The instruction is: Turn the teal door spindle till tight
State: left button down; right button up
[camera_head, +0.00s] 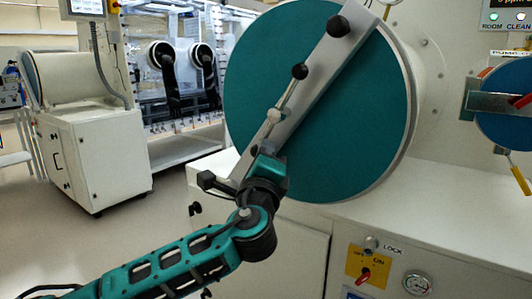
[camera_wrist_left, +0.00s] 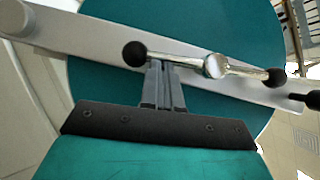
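The teal round door (camera_head: 345,105) is crossed by a slanted grey clamp bar (camera_head: 318,72). At the bar's middle is the spindle hub (camera_head: 274,117), with a thin silver cross handle. One black ball end (camera_head: 300,71) points up and right; the other end is hidden by my left gripper (camera_head: 262,160) in the head view. In the left wrist view my left gripper (camera_wrist_left: 163,85) has its fingers together, tips at the handle (camera_wrist_left: 185,60) between a black ball (camera_wrist_left: 134,54) and the hub (camera_wrist_left: 215,66). Whether they touch the handle is unclear. My right gripper is not in view.
A black knob (camera_head: 338,25) sits at the clamp bar's upper end. A white cabinet ledge (camera_head: 400,200) lies below the door, with a yellow switch plate (camera_head: 367,268) and a gauge (camera_head: 417,284). A smaller blue door (camera_head: 508,125) is at right. Open floor lies left.

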pick_arm(q)
jog(key=shift+w+a+r+y, duration=0.15)
jog(key=shift+a+r+y, duration=0.1)
jog(key=shift+a+y, duration=0.15)
jog(key=d+v, duration=0.1)
jog(key=v, duration=1.2)
jog(key=shift+a+f+h+p, duration=0.25)
jog(key=shift+a+h+p, duration=0.05)
jog(key=shift+h+p, duration=0.1)
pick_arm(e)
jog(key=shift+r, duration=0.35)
